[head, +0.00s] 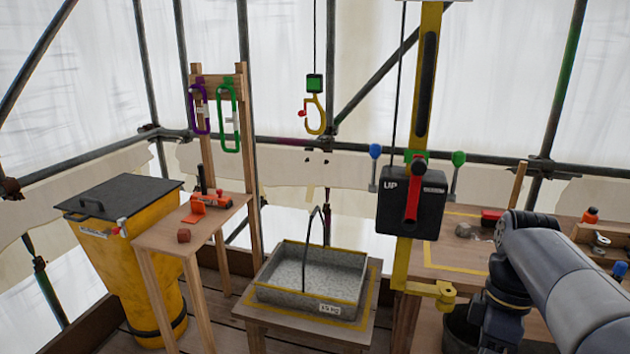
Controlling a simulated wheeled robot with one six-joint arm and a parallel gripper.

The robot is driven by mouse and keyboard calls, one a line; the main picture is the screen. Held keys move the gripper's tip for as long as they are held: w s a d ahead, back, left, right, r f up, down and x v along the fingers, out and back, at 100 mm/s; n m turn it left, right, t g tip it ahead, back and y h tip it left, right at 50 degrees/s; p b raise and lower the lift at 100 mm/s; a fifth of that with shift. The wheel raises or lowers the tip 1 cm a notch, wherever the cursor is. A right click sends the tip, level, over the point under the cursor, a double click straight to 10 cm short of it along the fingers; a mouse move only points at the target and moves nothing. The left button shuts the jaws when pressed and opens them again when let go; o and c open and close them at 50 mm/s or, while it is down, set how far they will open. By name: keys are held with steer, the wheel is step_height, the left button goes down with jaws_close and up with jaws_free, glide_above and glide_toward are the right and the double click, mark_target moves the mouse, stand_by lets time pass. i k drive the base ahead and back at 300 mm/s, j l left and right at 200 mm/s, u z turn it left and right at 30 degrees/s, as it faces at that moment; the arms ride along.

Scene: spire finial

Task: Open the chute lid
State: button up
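The yellow chute (140,280) stands at the left, narrowing downwards. Its dark flat lid (125,195) lies shut across the top, with a black bar handle (90,206) near its left front edge. A small metal latch with a red part (121,227) sits on the chute's front, just below the lid; I cannot tell whether it is fastened. My arm is at the far right, well apart from the chute, and my gripper does not show.
A grey tray (310,297) sits on a low table. A yellow post (427,150) with a black box (411,200) rises before my arm.

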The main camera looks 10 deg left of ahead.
mark_target(125, 195)
steer(key=i+j, duration=0.1)
steer(key=j, duration=0.3)
steer(key=i+j+u, duration=0.1)
steer(key=j, duration=0.3)
steer(key=i+j, duration=0.1)
steer(key=j, duration=0.35)
steer(key=i+j, duration=0.1)
steer(key=j, duration=0.3)
steer(key=i+j+u, duration=0.1)
steer(key=j, duration=0.3)
steer(key=i+j, duration=0.15)
steer(key=j, duration=0.25)
steer(key=i+j, duration=0.2)
steer(key=j, duration=0.25)
steer(key=i+j+u, duration=0.1)
steer(key=j, duration=0.3)
steer(key=i+j, duration=0.25)
steer(key=j, duration=0.2)
steer(key=i+j, duration=0.2)
steer(key=j, duration=0.2)
steer(key=i+j+u, duration=0.1)
steer(key=j, duration=0.35)
steer(key=i+j, duration=0.3)
steer(key=i+j+u, duration=0.1)
steer(key=j, duration=0.4)
steer(key=i+j, duration=0.35)
